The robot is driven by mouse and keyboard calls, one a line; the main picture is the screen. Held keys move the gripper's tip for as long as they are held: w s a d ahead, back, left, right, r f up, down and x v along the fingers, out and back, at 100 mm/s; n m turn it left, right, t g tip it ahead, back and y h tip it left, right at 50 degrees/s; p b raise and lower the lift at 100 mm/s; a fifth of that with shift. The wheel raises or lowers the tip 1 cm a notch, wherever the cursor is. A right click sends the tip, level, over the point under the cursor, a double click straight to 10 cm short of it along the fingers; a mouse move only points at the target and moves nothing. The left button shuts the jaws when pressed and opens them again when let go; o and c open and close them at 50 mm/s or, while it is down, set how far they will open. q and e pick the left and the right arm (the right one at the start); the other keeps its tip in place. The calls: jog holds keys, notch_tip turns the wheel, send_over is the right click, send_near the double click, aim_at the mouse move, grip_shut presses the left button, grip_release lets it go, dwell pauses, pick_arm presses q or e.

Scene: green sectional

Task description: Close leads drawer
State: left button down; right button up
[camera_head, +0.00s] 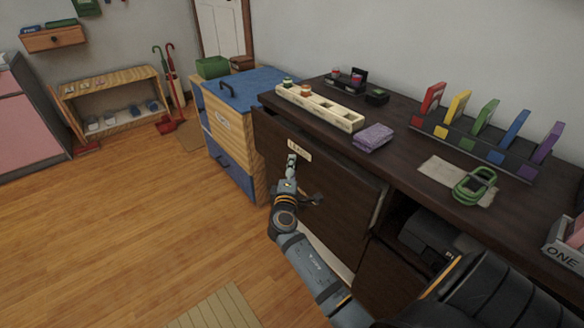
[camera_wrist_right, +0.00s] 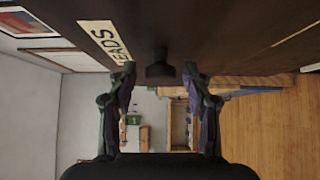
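The leads drawer (camera_head: 335,195) has a dark wood front with a pale label (camera_head: 300,150). Its front stands out from the dark cabinet, with a pale side edge showing at its right, so it looks partly open. My right gripper (camera_head: 291,162) is at the drawer front, just below the label. In the right wrist view its two fingers (camera_wrist_right: 160,78) are apart, with the dark drawer knob (camera_wrist_right: 160,69) showing between their tips. The label (camera_wrist_right: 107,41) reads "EADS" there. I cannot tell if the fingers touch the front. My left gripper is not in view.
A blue-topped wooden cabinet (camera_head: 225,130) stands left of the drawer. The dark worktop holds a cream organizer (camera_head: 320,107), a purple cloth (camera_head: 373,138), a colored rack (camera_head: 470,142) and a green object (camera_head: 474,185). The wooden floor (camera_head: 130,220) at left is mostly clear.

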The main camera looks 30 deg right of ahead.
aim_at(302, 165)
grip_shut()
jog(key=shift+d, duration=0.1)
jog(key=d, duration=0.4)
jog(key=shift+w+d, duration=0.1)
jog(key=shift+w, duration=0.1)
jog(key=shift+c, duration=0.6)
grip_release()
jog(key=o, duration=0.3)
jog(key=shift+d, duration=0.15)
